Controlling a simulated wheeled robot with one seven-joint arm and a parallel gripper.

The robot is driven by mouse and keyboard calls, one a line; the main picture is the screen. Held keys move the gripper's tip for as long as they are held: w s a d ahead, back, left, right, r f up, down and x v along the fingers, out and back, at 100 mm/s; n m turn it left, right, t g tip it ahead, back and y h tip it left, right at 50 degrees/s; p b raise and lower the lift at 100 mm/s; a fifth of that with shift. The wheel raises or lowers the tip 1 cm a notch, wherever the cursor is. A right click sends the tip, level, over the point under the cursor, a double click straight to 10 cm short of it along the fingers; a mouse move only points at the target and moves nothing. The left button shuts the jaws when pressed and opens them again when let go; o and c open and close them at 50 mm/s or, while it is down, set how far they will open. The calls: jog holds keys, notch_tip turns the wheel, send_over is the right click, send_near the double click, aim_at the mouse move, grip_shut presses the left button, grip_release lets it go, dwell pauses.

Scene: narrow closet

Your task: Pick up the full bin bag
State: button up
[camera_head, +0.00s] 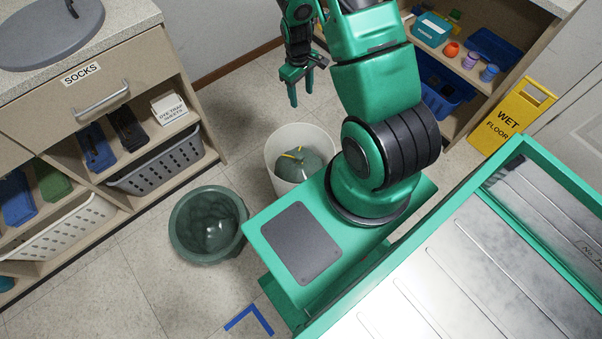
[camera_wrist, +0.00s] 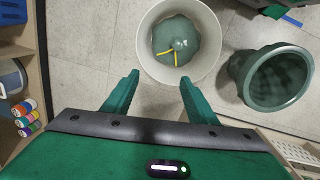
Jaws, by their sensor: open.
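The full bin bag (camera_head: 304,166) is dark green with a yellow tie at its top. It sits inside a round white bin (camera_head: 272,150) on the floor, beside my base. In the wrist view the bag (camera_wrist: 185,36) shows within the white rim, with its yellow tie near the middle. My gripper (camera_head: 292,90) is open and empty, pointing down above the floor, behind the white bin in the head view. In the wrist view its two fingers (camera_wrist: 155,85) are apart, with the bin beyond their tips. Nothing is between the fingers.
A dark green bin (camera_head: 208,225) with a dark liner stands on the floor to the left. A shelf unit with baskets (camera_head: 160,160) lines the left side. Another shelf and a yellow wet floor sign (camera_head: 510,115) are at the right. Floor behind the white bin is clear.

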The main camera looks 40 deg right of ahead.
notch_tip(320, 180, down, 12)
jog(key=a+n, duration=0.2)
jog(key=n, duration=0.1)
send_over(300, 154)
jog(key=shift+y, duration=0.4)
jog(key=f, duration=1.1)
jog(key=shift+s+a, duration=0.1)
jog(key=shift+a, duration=0.2)
notch_tip(300, 154, down, 4)
jog(key=shift+f, duration=0.15)
jog(key=shift+d+f, duration=0.15)
jog(key=shift+f, duration=1.35)
jog(key=shift+d+f, duration=0.1)
jog(key=shift+f, duration=1.4)
jog(key=shift+c, duration=0.3)
jog(key=shift+w, duration=0.2)
grip_shut()
